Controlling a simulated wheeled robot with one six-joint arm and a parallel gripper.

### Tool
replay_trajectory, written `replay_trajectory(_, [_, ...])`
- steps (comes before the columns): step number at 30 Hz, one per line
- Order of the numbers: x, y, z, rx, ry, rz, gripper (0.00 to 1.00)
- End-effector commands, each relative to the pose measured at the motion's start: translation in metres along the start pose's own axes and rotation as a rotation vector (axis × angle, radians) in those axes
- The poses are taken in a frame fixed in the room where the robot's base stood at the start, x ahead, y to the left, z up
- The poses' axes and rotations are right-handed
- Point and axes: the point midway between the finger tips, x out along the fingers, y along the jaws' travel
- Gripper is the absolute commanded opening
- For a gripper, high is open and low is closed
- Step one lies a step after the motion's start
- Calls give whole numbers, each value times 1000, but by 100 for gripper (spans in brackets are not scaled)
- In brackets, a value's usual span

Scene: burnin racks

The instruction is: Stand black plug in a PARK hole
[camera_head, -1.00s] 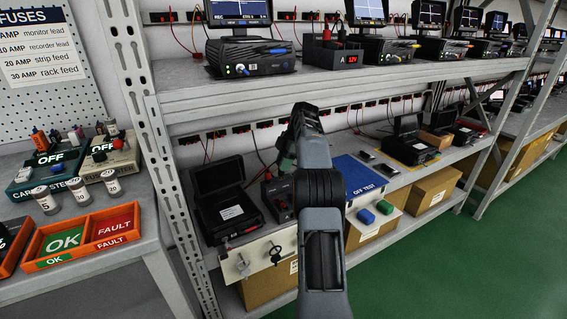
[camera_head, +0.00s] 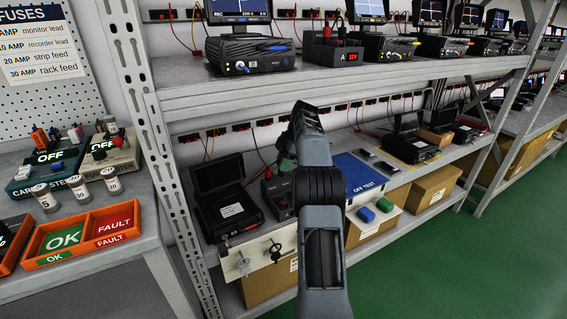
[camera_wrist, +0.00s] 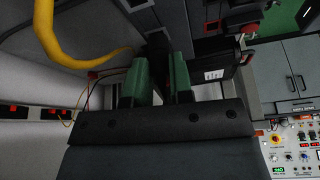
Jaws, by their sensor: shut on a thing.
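My gripper (camera_wrist: 157,82) has green fingers, seen close in the wrist view. They are shut on a dark shape (camera_wrist: 156,47) between their tips, which looks like the black plug; its outline is hard to make out against the dark background. In the head view my gripper (camera_head: 285,158) hangs over the lower shelf beside a small dark device, and the held plug is hidden or too small to see. A pale plate (camera_head: 232,268) at the lower shelf's front edge carries a grey fitting (camera_head: 243,263) and a black fitting (camera_head: 276,252). No PARK label is readable.
An open black case (camera_head: 228,212) lies on the lower shelf, left of my gripper. A blue OFF TEST mat (camera_head: 360,172) is to the right. In the wrist view a yellow cable (camera_wrist: 62,52) runs close on the left. The upper shelf (camera_head: 330,82) is overhead.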

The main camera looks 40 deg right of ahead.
Motion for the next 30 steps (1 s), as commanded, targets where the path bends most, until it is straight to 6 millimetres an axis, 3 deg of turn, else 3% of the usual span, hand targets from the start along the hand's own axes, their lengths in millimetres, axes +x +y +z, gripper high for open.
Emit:
replay_trajectory(12, [2, 0, 1, -1, 0, 2, 6])
replay_trajectory(13, [2, 0, 1, -1, 0, 2, 22])
replay_trajectory(21, [2, 0, 1, 0, 0, 1, 48])
replay_trajectory(27, [2, 0, 1, 0, 0, 1, 51])
replay_trajectory(30, [2, 0, 1, 0, 0, 1, 61])
